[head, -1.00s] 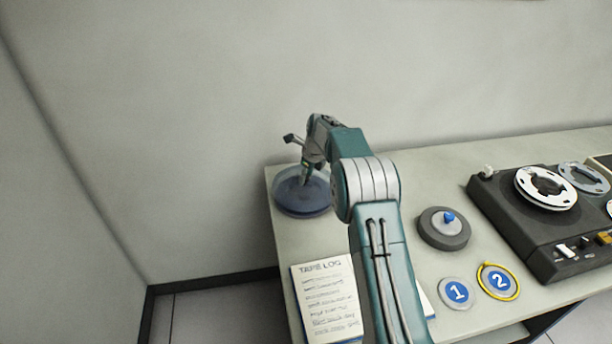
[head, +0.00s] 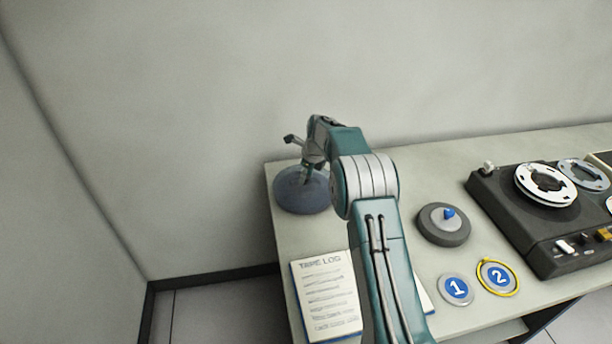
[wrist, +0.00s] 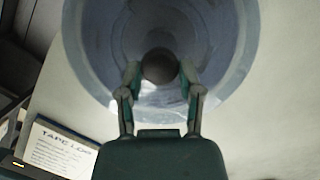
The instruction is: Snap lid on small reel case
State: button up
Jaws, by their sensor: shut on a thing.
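A round, blue, see-through reel case (head: 300,200) sits at the back left corner of the table. In the wrist view its round lid (wrist: 95,45) fills the upper middle, with a dark round knob (wrist: 159,66) at its centre. My gripper (head: 307,176) is over the case, pointing down. In the wrist view my gripper (wrist: 160,72) is shut on the knob, one finger on each side. The lid lies low on the case, and I cannot tell whether its rim is fully snapped on. The arm hides part of the case's right side.
A tape log pad (head: 326,295) lies in front of the case. A wall stands behind the table.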

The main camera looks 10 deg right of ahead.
jog(key=shift+a, duration=0.1)
jog(key=shift+f, duration=0.75)
dwell(0.4)
jog(key=o, duration=1.1)
